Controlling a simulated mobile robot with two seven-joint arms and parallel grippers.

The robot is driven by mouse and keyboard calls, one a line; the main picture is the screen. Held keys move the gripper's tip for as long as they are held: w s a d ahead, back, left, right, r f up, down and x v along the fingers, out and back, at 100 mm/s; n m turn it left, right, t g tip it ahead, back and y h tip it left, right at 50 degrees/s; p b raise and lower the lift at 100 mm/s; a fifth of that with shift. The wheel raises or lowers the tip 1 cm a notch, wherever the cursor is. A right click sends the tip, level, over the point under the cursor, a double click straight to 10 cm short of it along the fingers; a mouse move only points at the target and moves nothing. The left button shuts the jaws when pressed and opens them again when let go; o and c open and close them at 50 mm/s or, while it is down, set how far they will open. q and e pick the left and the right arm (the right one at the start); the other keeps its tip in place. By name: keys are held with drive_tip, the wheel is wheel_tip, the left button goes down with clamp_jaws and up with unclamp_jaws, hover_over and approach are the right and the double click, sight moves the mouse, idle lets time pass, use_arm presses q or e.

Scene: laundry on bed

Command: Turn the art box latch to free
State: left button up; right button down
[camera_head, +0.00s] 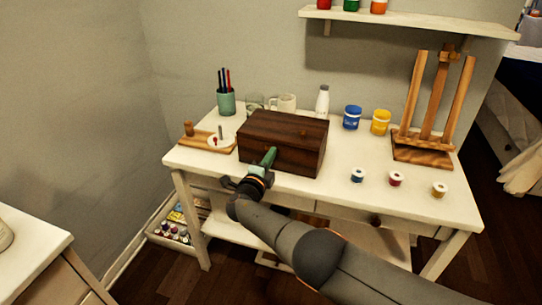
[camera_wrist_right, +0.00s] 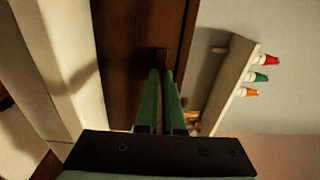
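The art box (camera_head: 290,134) is a dark brown wooden box, lid down, on the white desk. My right gripper (camera_head: 270,155), with green fingers, reaches to its front face. In the right wrist view the box front (camera_wrist_right: 135,60) is a dark wooden panel. A small brown latch (camera_wrist_right: 161,56) shows at the fingertips of the right gripper (camera_wrist_right: 161,74). The fingers are close together with a narrow gap; whether they pinch the latch I cannot tell. In the head view the gripper covers the latch. My left gripper is in neither view.
On the white desk (camera_head: 455,212) stand a green pencil cup (camera_head: 226,103), a white bottle (camera_head: 322,102), blue (camera_head: 352,118) and yellow (camera_head: 381,122) paint jars, and a wooden easel (camera_head: 424,150). Several small pots sit right of the box. A shelf (camera_head: 420,22) hangs above.

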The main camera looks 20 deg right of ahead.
idle(0.3)
drive_tip(key=c, duration=1)
unclamp_jaws()
drive_tip(key=shift+c, duration=0.2)
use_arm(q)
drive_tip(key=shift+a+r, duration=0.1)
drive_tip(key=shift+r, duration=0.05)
